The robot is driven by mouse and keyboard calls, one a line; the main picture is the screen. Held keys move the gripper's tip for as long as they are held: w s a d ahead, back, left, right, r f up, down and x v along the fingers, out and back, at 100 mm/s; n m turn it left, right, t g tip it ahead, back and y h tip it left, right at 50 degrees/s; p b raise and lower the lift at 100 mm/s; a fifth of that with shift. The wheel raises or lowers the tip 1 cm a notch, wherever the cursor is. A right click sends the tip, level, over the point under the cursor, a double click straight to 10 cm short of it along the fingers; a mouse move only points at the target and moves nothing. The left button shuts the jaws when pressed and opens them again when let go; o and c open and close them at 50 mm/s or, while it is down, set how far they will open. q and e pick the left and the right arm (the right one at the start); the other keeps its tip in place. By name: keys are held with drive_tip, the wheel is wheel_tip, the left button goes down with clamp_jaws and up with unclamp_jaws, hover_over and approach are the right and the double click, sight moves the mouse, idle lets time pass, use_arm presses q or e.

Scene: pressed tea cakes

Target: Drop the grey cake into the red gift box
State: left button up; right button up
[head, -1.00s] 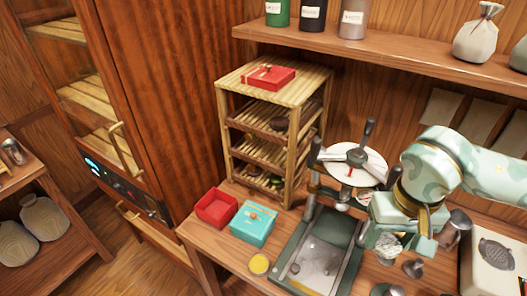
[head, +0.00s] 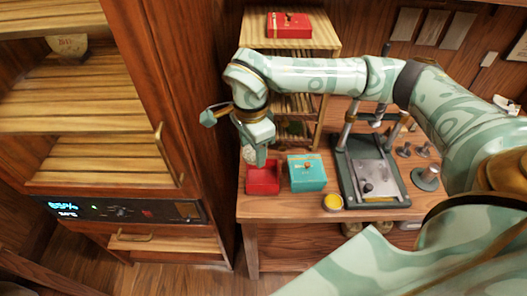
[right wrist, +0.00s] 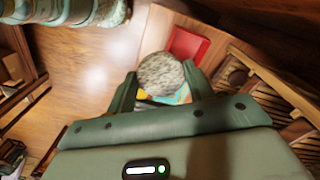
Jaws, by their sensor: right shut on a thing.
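The grey cake (head: 248,154) is a speckled, round disc. My right gripper (head: 256,156) is shut on it and holds it just above the red gift box, toward its left rear side. In the right wrist view the cake (right wrist: 160,73) sits between the two fingers of the right gripper (right wrist: 162,84). The red gift box (head: 263,182) is open and stands on the wooden bench near its left edge. Its red corner also shows beyond the cake in the right wrist view (right wrist: 187,44). My left gripper is in neither current view.
A closed teal box (head: 307,174) stands just right of the red box. A yellow tin (head: 333,203) and a press (head: 372,176) lie further right. A wooden rack (head: 327,43) with a red lidded box (head: 289,26) on top stands behind. A tall cabinet (head: 165,80) rises at left.

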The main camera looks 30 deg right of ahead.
drive_tip(key=w+d+f+m+b, duration=0.1)
drive_tip(key=d+f+m, duration=0.1)
drive_tip(key=f+m, duration=0.4)
drive_tip(key=w+d+f+m+b, duration=0.2)
drive_tip(key=f+m, duration=0.3)
drive_tip(key=m, duration=1.2)
drive_tip(key=w+d+f+m+b, duration=0.1)
drive_tip(key=d+f+m, duration=0.2)
drive_tip(key=f+m, duration=0.3)
drive_tip(key=shift+w+d+f+m+b, duration=0.1)
drive_tip(key=shift+d+m+b, duration=0.05)
drive_tip(key=shift+m, duration=0.8)
drive_tip(key=shift+w+d+f+m+b, duration=0.1)
drive_tip(key=shift+w+f+m, duration=0.05)
drive_tip(key=shift+m, duration=0.75)
drive_tip(key=shift+w+d+f+m+b, duration=0.1)
drive_tip(key=shift+d+m+b, duration=0.05)
drive_tip(key=shift+m, duration=0.8)
use_arm(q)
drive_tip(key=f, duration=0.2)
drive_tip(key=s+f, duration=0.1)
drive_tip(key=f, duration=0.1)
drive_tip(key=shift+f, duration=0.3)
use_arm(e)
drive_tip(key=shift+r, duration=0.1)
drive_tip(key=o, duration=1)
drive_tip(key=shift+o, duration=0.2)
drive_tip(key=shift+r, duration=0.1)
